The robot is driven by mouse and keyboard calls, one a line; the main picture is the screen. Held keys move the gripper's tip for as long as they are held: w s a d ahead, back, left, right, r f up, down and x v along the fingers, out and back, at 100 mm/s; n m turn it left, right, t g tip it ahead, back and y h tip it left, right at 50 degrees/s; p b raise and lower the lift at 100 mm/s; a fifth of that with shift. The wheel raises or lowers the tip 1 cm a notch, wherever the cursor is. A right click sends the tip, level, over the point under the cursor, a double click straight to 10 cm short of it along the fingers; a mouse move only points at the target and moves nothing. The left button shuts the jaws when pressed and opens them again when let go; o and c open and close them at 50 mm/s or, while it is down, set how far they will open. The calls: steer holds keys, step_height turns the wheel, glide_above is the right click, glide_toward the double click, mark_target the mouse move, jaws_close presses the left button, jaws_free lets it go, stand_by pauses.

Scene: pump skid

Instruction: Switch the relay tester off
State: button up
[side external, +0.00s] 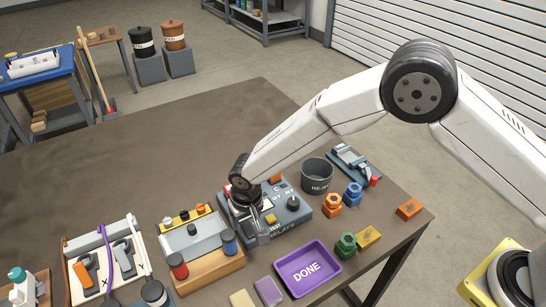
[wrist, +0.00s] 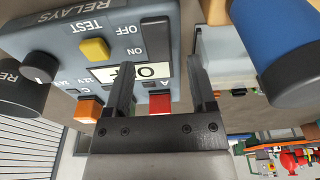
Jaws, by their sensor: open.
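The relay tester (side external: 291,213) is a blue-grey box on the table, marked RELAYS. In the wrist view its panel (wrist: 75,65) appears upside down, with a yellow TEST button (wrist: 94,50), a dark knob (wrist: 38,66) and a dark switch (wrist: 157,38) beside the OFF and ON labels. I cannot tell the switch's position. A white display (wrist: 147,72) is partly behind a finger. My gripper (wrist: 160,78) is open and empty, its two fingers over the panel's switch end. In the side view my gripper (side external: 246,205) hides part of the tester.
A grey bin (side external: 317,175) stands behind the tester. A purple DONE tray (side external: 308,267) lies in front. A wooden-based fixture with a blue cylinder (side external: 229,242) is close on the left. Coloured nuts and blocks lie right. The table's back left is clear.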

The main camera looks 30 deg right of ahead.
mark_target(251, 228)
steer(key=shift+s+r, duration=0.15)
steer(key=shift+r, duration=0.9)
steer(key=shift+s+r, duration=0.2)
steer(key=shift+r, duration=0.85)
steer(key=shift+s+r, duration=0.15)
steer(key=shift+r, duration=0.9)
steer(key=shift+d, duration=0.1)
steer(key=shift+d+r, duration=0.2)
steer(key=shift+d, duration=0.05)
steer(key=s+d+r, duration=0.3)
steer(key=s+d, duration=0.5)
steer(key=d, duration=0.5)
steer(key=s+d+r, duration=0.4)
steer(key=s+d, duration=0.5)
steer(key=d, duration=0.5)
steer(key=shift+r+t, duration=0.25)
steer(key=shift+t, duration=0.15)
